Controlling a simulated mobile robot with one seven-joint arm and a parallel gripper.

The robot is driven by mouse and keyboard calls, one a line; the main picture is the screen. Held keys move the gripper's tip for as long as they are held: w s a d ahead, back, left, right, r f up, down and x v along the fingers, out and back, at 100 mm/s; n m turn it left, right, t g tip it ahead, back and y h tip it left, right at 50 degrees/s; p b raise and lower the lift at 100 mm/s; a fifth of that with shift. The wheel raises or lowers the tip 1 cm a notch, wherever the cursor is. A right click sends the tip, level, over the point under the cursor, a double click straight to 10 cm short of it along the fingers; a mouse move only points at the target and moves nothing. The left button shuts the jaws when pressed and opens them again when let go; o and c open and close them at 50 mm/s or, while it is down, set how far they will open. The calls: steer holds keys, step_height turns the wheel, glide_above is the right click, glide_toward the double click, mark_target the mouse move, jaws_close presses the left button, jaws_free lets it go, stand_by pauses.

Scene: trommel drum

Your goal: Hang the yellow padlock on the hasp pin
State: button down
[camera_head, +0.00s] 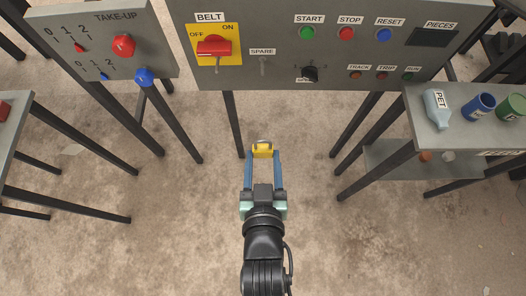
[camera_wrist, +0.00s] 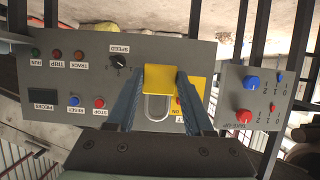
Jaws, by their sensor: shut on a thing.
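The yellow padlock (camera_head: 263,153) is held between the blue fingertips of my gripper (camera_head: 263,158), in front of and below the control panel. In the wrist view, the padlock's yellow body (camera_wrist: 159,77) sits between the fingers of my gripper (camera_wrist: 160,84), its grey shackle (camera_wrist: 146,107) extending toward the picture's bottom. A thin grey pin (camera_head: 218,66), which looks like the hasp pin, is below the red BELT switch (camera_head: 214,46) on a yellow plate. The padlock is apart from it. In the wrist view the pin cannot be made out; padlock and finger cover part of the yellow plate.
A TAKE-UP panel (camera_head: 150,50) stands left. A shelf with containers (camera_head: 480,128) stands right. Floor between the stands is open.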

steer(key=shift+s+p, duration=0.35)
steer(key=shift+s, duration=1.05)
steer(key=shift+s, duration=0.2)
steer(key=s+p, duration=0.1)
steer(key=s, duration=0.5)
steer(key=shift+p, duration=0.4)
steer(key=shift+w+r, duration=0.1)
stand_by(0.5)
